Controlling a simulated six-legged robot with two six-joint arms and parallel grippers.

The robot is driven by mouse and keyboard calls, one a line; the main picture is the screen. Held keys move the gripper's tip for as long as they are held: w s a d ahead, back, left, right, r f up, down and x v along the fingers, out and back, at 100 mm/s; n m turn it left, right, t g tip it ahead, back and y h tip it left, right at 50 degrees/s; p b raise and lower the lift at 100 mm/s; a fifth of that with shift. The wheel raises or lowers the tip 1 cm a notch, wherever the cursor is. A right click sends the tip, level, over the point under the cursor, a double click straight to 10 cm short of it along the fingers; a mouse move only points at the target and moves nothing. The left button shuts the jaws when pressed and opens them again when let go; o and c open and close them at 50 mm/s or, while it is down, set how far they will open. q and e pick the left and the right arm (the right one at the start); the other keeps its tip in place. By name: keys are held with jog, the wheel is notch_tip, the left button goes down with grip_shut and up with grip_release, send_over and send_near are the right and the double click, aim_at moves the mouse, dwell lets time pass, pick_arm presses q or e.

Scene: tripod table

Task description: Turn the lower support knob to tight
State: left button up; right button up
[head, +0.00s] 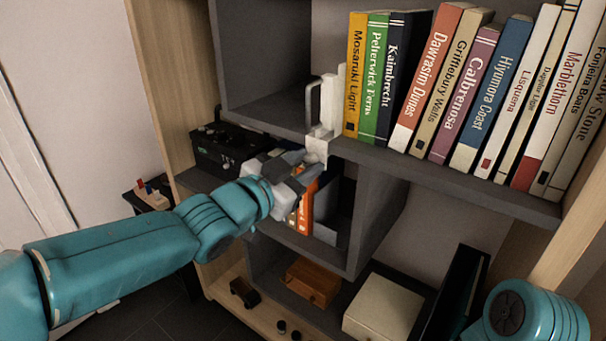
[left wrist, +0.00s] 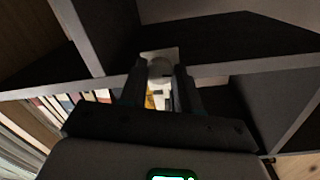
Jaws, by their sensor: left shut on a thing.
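A white support (head: 328,108) with a metal handle stands at the left end of the upper row of books, and its lower part reaches down over the shelf's front edge. My left gripper (head: 308,168) is just below that lower part, reaching in from the left. In the left wrist view, a round grey knob (left wrist: 160,69) sits in front of a pale plate (left wrist: 172,53), between the two dark fingers of my left gripper (left wrist: 160,84). The fingers are shut on the knob. Any tight or loose marking is hidden or too small to read. My right gripper is out of view.
Upright books (head: 440,85) fill the upper shelf right of the support. An orange book (head: 306,207) stands in the compartment behind my gripper. A black box (head: 225,148) is to its left. A wooden box (head: 312,280) and a cream box (head: 384,307) sit lower down.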

pick_arm(q)
jog(key=m+b, duration=0.2)
jog(key=m, duration=0.2)
jog(key=shift+f, duration=0.15)
jog(key=m+b, duration=0.2)
jog(key=m, duration=0.2)
jog(key=shift+y, duration=0.3)
jog(key=m+b, duration=0.1)
jog(key=m, duration=0.1)
jog(key=shift+m, duration=0.3)
jog(key=shift+s+m+b, duration=0.1)
jog(key=shift+m+b, duration=1)
jog(key=shift+m, duration=1)
jog(key=o, duration=1.1)
jog(key=shift+c, duration=0.2)
